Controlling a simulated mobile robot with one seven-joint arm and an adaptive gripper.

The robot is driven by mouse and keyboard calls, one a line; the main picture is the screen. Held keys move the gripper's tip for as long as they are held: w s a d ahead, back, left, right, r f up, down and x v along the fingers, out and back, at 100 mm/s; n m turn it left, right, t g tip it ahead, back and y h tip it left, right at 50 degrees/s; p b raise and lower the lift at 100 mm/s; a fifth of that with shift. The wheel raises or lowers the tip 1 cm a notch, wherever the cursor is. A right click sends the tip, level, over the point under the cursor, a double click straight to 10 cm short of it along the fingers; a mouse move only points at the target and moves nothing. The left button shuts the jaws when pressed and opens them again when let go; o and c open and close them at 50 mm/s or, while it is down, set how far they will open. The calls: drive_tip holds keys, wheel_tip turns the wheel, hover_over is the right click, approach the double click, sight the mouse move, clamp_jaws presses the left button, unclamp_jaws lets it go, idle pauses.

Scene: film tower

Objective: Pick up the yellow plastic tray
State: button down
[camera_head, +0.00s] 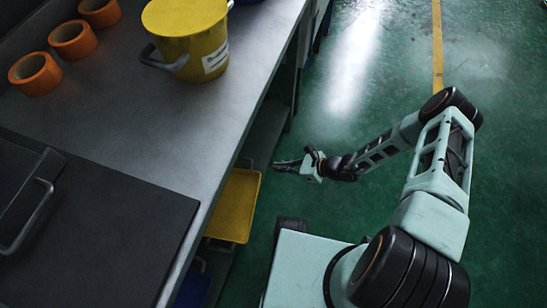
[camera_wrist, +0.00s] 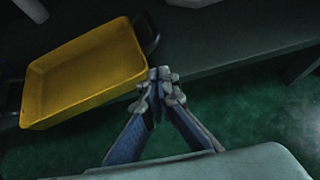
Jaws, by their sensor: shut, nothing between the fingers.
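The yellow plastic tray (camera_head: 238,205) lies on a shelf below the bench top, partly hidden by the bench edge in the head view. In the wrist view the yellow tray (camera_wrist: 85,75) fills the upper left, with a dark handle at its right end. My gripper (camera_head: 276,165) is at the tray's far right in the head view, over the shelf's outer side. In the wrist view my gripper (camera_wrist: 160,75) is shut and empty, with its fingertips just right of the tray. I cannot tell whether they touch the tray.
The grey bench top (camera_head: 150,130) overhangs the shelf. On it stand a yellow bucket (camera_head: 205,60), several orange tape rolls (camera_head: 72,40) and a dark case (camera_head: 85,225). A blue object (camera_head: 192,287) is below the bench. The green floor (camera_head: 350,100) is open to the right.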

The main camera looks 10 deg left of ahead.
sight(247, 160)
drive_tip(key=a, duration=0.3)
drive_tip(key=w+a+b, duration=0.1)
drive_tip(key=a, duration=0.3)
drive_tip(key=a+b, duration=0.1)
drive_tip(key=a, duration=0.3)
drive_tip(key=shift+w+a+f, duration=0.1)
drive_tip(key=shift+w+f, duration=0.1)
drive_tip(key=shift+f+b, duration=0.55)
drive_tip(key=shift+f, duration=0.05)
drive_tip(key=shift+s+d+f, duration=0.1)
drive_tip(key=shift+d, duration=0.1)
